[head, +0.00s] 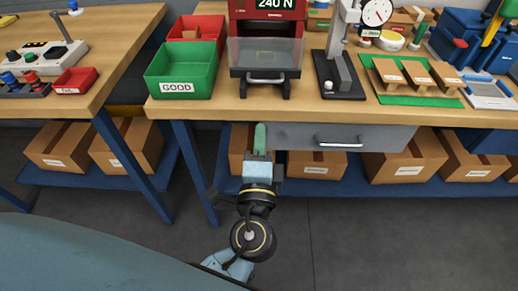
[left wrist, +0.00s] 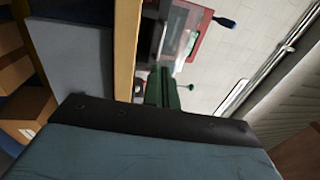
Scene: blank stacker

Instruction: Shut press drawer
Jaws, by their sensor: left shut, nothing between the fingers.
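The red press (head: 268,10) with a "240 N" display stands on the bench. Below its display is a clear-fronted box (head: 264,55) with a grey bar handle (head: 265,78) low on its front. A grey drawer front (head: 300,137) with a silver handle (head: 338,142) sits under the bench's front edge. How far either is open is hard to tell. My left gripper (head: 260,138) is shut and empty, upright before the bench, at the left end of the grey drawer front. Its green fingers show in the left wrist view (left wrist: 165,90). My right gripper is not in view.
A green GOOD bin (head: 178,87) stands left of the press, with a red bin (head: 197,27) behind. A dial gauge stand (head: 340,75) is to its right. Cardboard boxes (head: 405,158) line the blue lower shelf. The floor (head: 380,240) in front is clear.

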